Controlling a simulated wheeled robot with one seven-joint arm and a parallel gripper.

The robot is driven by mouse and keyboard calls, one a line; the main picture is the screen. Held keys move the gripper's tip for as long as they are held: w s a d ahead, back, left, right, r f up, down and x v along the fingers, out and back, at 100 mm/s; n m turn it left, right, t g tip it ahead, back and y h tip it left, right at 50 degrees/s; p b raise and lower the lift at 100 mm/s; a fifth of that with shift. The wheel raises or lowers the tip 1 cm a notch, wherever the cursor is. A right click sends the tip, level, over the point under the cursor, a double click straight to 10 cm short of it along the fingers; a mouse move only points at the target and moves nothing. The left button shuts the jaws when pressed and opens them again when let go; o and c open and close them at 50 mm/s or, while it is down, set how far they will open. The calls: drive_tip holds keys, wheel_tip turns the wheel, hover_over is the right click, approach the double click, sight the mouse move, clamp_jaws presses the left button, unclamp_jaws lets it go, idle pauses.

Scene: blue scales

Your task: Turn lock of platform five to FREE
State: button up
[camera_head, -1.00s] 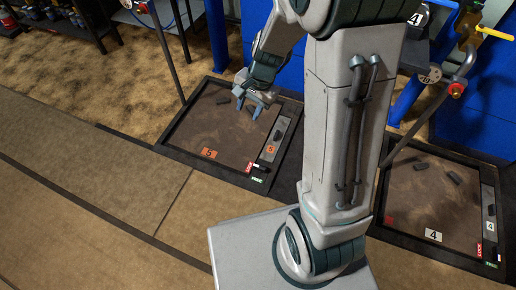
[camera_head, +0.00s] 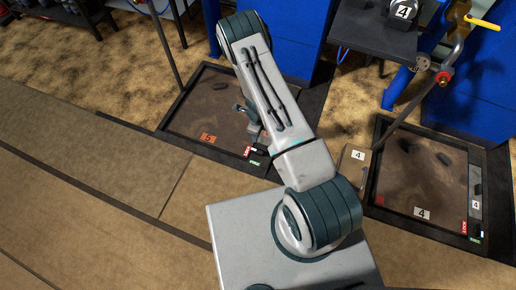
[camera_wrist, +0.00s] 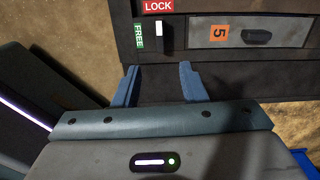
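Platform five (camera_head: 196,120) is a dark, brown-topped square in a black frame, with an orange 5 label (camera_head: 208,138) on its front part. Its lock (camera_wrist: 158,42) is a small black and white piece on the frame, beside the red LOCK label (camera_wrist: 159,7) and green FREE label (camera_wrist: 139,36). In the wrist view, my gripper (camera_wrist: 159,78) is open and empty, its two blue fingers pointing at the frame just short of the lock. The gap between them lines up with the lock. In the head view my arm hides most of the gripper and the grey lock strip.
The grey strip (camera_wrist: 270,30) beside the lock carries an orange 5 and a dark handle. Platform four (camera_head: 410,180) lies to the right, with a post and red-knobbed pipe by it. Blue cabinets stand behind. The carpet at left is open.

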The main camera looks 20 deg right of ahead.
sight(258, 151)
drive_tip(key=f+b, duration=0.1)
drive_tip(key=f, duration=0.4)
drive_tip(key=f+b, duration=0.2)
drive_tip(key=f, duration=0.3)
drive_tip(key=f+b, duration=0.2)
drive_tip(key=f, duration=0.3)
drive_tip(key=shift+s+d, duration=0.15)
drive_tip(key=shift+s, duration=0.1)
clamp_jaws()
